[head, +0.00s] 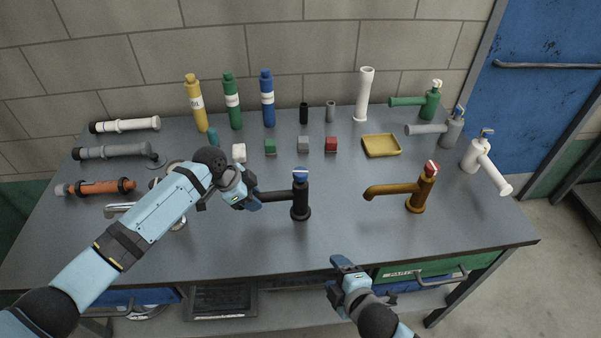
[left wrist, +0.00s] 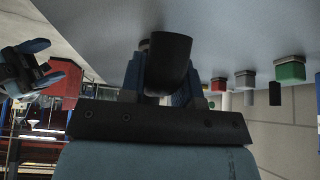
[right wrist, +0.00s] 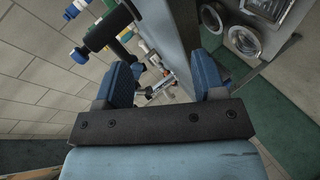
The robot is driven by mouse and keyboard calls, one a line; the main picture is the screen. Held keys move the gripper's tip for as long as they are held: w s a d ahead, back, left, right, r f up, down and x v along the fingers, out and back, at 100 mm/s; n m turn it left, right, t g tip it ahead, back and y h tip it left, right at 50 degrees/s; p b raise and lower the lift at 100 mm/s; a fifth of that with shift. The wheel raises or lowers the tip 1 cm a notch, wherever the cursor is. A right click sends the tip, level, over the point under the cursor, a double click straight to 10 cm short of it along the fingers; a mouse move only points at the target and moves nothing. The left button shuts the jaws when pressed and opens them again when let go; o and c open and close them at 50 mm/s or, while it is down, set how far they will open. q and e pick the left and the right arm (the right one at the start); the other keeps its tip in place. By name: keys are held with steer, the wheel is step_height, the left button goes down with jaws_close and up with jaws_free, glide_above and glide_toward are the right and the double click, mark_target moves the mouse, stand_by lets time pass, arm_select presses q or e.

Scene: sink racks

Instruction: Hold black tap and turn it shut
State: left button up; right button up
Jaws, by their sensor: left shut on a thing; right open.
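The black tap (head: 300,200) stands upright near the middle of the table, with a blue lever on top and its spout pointing left. My left gripper (head: 254,200) is shut on the end of the spout. In the left wrist view the black spout (left wrist: 168,65) sits between the blue fingers (left wrist: 163,85). The lever is hidden there. My right gripper (head: 341,266) is open and empty, low in front of the table edge and apart from the tap. Its two blue fingers (right wrist: 165,85) stand apart in the right wrist view.
A brown tap (head: 417,195) with a red lever stands to the right. White (head: 478,160), grey (head: 450,130) and green (head: 430,103) taps stand at the right back. Small blocks, a yellow tray (head: 381,146) and several bottles are behind. The front middle of the table (head: 260,245) is clear.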

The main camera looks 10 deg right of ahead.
steer(key=w+a+r+n+t, duration=0.2)
steer(key=w+r+n, duration=0.4)
steer(key=n, duration=0.5)
steer(key=n+t, duration=0.3)
steer(key=n, duration=0.7)
glide_toward(303, 179)
steer(key=shift+y, duration=0.3)
steer(key=x, duration=1.1)
steer(key=shift+w+d, duration=0.1)
steer(key=shift+w, duration=0.35)
steer(key=shift+c, duration=0.5)
steer(key=c, duration=0.8)
